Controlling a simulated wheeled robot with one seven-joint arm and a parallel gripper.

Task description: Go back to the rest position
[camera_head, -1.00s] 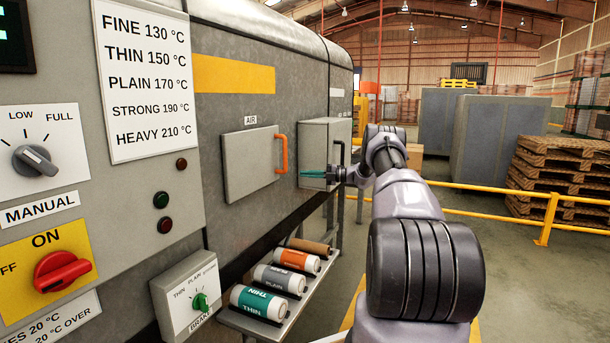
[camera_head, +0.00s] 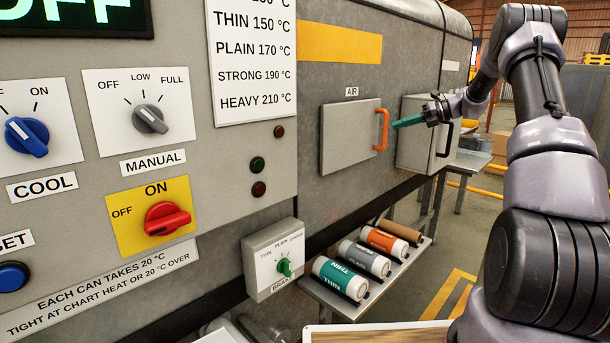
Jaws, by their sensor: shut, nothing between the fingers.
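My gripper (camera_head: 408,121) is at the upper right, at the end of my raised arm. Its teal fingers are shut with nothing between them. They point left in front of the machine, close to the orange handle (camera_head: 382,130) of the AIR door (camera_head: 348,140). I cannot tell whether the fingertips touch the handle. The AIR door looks closed. Beside and behind the gripper is a grey box with a dark handle (camera_head: 416,150), partly hidden by it.
The control panel holds a red ON/OFF knob (camera_head: 168,219), a LOW/FULL knob (camera_head: 150,119) and a blue COOL knob (camera_head: 27,137). Below are a green brake knob (camera_head: 285,267) and a shelf with several rolls, including a teal THIN one (camera_head: 341,279). Open floor lies at the right.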

